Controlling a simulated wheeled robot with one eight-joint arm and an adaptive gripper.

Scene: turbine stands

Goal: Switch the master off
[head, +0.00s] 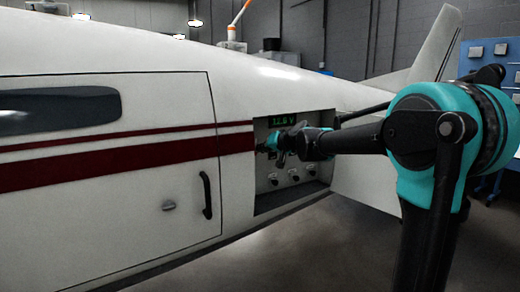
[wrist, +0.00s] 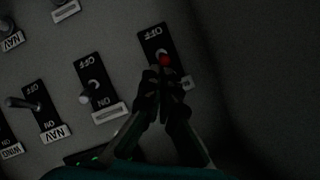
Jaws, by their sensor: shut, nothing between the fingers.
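A switch panel (head: 290,196) is set in a recess in the white aircraft's side, with a lit green display (head: 282,120) reading about 12.6 V. In the wrist view, a red-tipped toggle switch (wrist: 165,60) stands on a black plate (wrist: 148,36) with OFF at its upper end. Its lower label is mostly hidden, so I cannot read its name or tell which way the lever leans. My gripper (wrist: 162,78) is shut and empty, its fingertips just below the red tip; I cannot tell if they touch it. In the head view my gripper (head: 268,148) is at the panel's upper left.
Other toggles sit close by on the panel: one (wrist: 84,98) left of the red one, a NAV toggle (wrist: 22,104) further left, and more above. The recess edges surround the panel. A door with a black handle (head: 206,195) is to its left.

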